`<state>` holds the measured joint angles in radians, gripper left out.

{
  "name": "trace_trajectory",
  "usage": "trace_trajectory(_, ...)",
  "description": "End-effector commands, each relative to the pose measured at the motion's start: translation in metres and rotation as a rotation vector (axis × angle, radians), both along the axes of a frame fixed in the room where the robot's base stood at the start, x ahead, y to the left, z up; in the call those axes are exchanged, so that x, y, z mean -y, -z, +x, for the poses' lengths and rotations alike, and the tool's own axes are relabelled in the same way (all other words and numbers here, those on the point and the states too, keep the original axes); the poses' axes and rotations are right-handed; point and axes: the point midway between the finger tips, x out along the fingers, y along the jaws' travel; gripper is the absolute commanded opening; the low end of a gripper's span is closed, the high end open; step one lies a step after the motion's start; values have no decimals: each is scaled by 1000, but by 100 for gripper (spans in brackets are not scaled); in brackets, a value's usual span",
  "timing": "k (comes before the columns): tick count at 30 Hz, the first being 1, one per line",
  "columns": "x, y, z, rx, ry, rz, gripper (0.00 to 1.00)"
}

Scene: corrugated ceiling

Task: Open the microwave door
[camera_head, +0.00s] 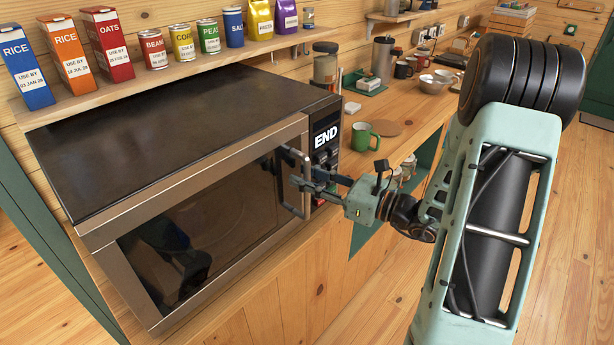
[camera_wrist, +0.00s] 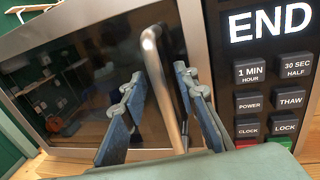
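The microwave (camera_head: 170,130) stands on the wooden counter, with a dark top and a steel-framed glass door (camera_head: 200,230). The door looks shut, its edge beside the control panel (camera_head: 325,135), which reads END. A vertical metal bar handle (camera_head: 305,205) is on the door's right side; it also shows in the wrist view (camera_wrist: 159,75). My gripper (camera_head: 304,179) is at the handle, coming from the right. In the wrist view my gripper (camera_wrist: 160,95) is open, one blue finger on each side of the bar. Gaps show beside the bar; I cannot tell contact at the tips.
A shelf (camera_head: 190,72) with boxes, cans and bags runs above the microwave. A green mug (camera_head: 362,137) and several cups and bowls stand on the counter (camera_head: 405,125) to the right. Open wooden floor (camera_head: 370,310) lies in front.

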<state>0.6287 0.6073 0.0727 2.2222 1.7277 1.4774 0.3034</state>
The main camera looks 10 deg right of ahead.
Motion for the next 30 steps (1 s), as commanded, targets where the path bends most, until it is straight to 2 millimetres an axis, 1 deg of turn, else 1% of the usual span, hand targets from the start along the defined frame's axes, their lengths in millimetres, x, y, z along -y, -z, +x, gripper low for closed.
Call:
trace_trajectory(4,0,0,0,0,0,0,27)
trace_trajectory(9,0,0,0,0,0,0,8)
trace_trajectory(11,0,0,0,0,0,0,1)
trace_trajectory(12,0,0,0,0,0,0,0)
trace_trajectory(30,2,0,-2,0,2,0,0)
